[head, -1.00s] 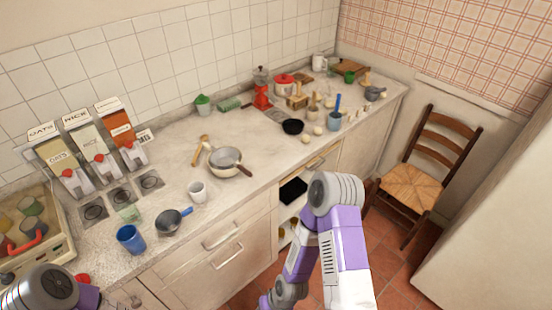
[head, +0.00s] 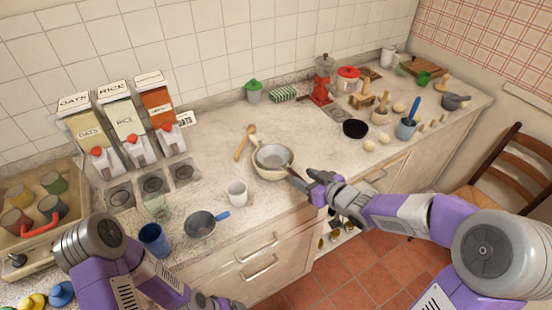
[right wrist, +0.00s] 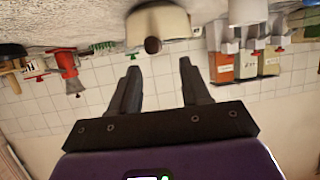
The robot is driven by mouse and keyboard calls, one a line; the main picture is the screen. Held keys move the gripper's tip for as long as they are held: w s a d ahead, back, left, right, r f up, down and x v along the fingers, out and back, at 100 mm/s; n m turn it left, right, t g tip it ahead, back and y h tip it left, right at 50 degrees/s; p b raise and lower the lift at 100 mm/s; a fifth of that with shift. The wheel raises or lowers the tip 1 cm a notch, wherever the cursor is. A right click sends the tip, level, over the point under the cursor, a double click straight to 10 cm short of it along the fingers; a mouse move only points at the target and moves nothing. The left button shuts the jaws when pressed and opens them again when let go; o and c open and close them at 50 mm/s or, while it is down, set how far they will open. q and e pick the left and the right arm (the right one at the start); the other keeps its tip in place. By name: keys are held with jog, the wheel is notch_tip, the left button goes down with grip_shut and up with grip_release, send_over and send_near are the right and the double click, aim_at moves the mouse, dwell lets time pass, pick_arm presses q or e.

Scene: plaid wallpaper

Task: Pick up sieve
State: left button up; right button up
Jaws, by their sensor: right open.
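The sieve (head: 273,156) appears to be the round grey piece with a dark brown handle, resting in a cream bowl (head: 262,174) on the counter. Its handle points toward the counter's front edge. My right gripper (head: 313,178) is open and empty, close to the handle end. In the upside-down right wrist view, the round handle end (right wrist: 152,45) lies just beyond and between the open fingers (right wrist: 159,68), with the cream bowl (right wrist: 160,22) behind it. My left gripper (head: 215,303) is only partly visible at the bottom edge, its jaws unclear.
A white mug (head: 237,194), a blue-handled pan (head: 200,226) and a blue cup (head: 155,240) stand left of the bowl. A wooden spoon (head: 243,146) lies behind it. A black bowl (head: 355,128) and a blue-grey pot (head: 405,129) stand to the right.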

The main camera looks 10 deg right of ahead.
aim_at(294, 172)
jog(key=shift+x, duration=0.8)
jog(key=shift+w+a+f+b, duration=0.1)
jog(key=shift+w+f+b, duration=0.05)
jog(key=shift+f+b, duration=0.2)
jog(key=b+x, duration=0.1)
jog(key=x, duration=0.3)
jog(key=shift+w, duration=0.3)
grip_shut()
